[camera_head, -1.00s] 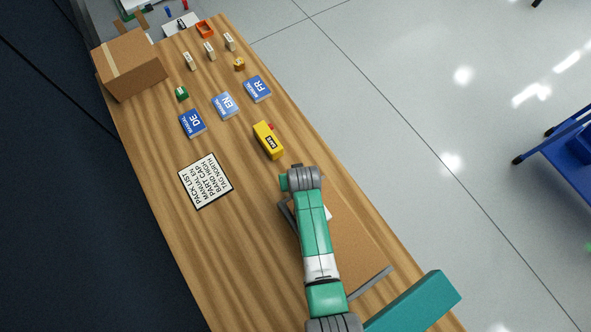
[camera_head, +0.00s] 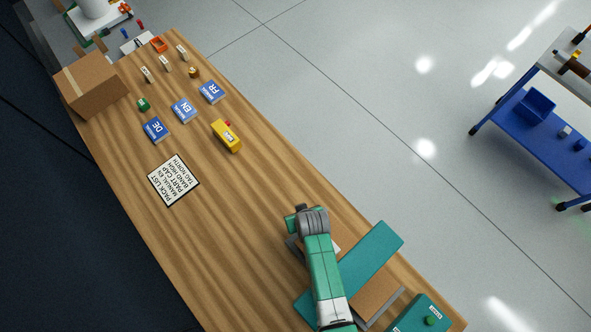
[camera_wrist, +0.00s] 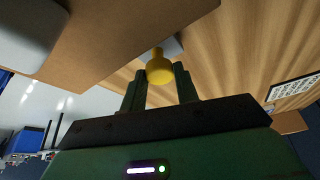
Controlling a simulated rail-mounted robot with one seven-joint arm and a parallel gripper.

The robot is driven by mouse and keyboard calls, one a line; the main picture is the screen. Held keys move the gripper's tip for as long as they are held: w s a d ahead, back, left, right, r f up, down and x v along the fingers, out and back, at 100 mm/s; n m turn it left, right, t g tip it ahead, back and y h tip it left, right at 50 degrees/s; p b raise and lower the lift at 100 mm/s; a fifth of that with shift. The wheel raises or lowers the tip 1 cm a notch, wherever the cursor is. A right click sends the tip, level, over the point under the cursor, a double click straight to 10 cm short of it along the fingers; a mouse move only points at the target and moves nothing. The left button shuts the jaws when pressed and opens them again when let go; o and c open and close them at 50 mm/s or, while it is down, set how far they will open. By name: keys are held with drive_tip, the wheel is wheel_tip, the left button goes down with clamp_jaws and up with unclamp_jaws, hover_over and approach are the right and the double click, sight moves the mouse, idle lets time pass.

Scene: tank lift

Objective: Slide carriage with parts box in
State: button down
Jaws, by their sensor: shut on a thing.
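The parts box (camera_head: 377,298) is brown cardboard with a pale patch on top and sits on the grey carriage (camera_head: 388,306). A teal beam (camera_head: 375,253) crosses above it, with part of the box showing on either side. In the wrist view, my gripper (camera_wrist: 160,82) has its dark fingers shut on a yellow knob (camera_wrist: 159,68). The knob stands by a grey piece (camera_wrist: 174,46) at the near side of the brown box (camera_wrist: 110,35). In the head view my wrist hides the fingers and knob, and my green arm covers part of the carriage.
A teal unit with a green button (camera_head: 430,320) stands at the lower right. A blue cart (camera_head: 540,120) stands apart on the floor.

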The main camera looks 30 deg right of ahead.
drive_tip(key=shift+s+d+r, duration=0.1)
drive_tip(key=shift+s+d, duration=0.05)
drive_tip(key=shift+s, duration=0.55)
drive_tip(key=c, duration=1.1)
unclamp_jaws()
drive_tip(key=shift+s, duration=0.25)
drive_tip(key=shift+p+v, duration=0.6)
drive_tip(key=shift+v, duration=3.25)
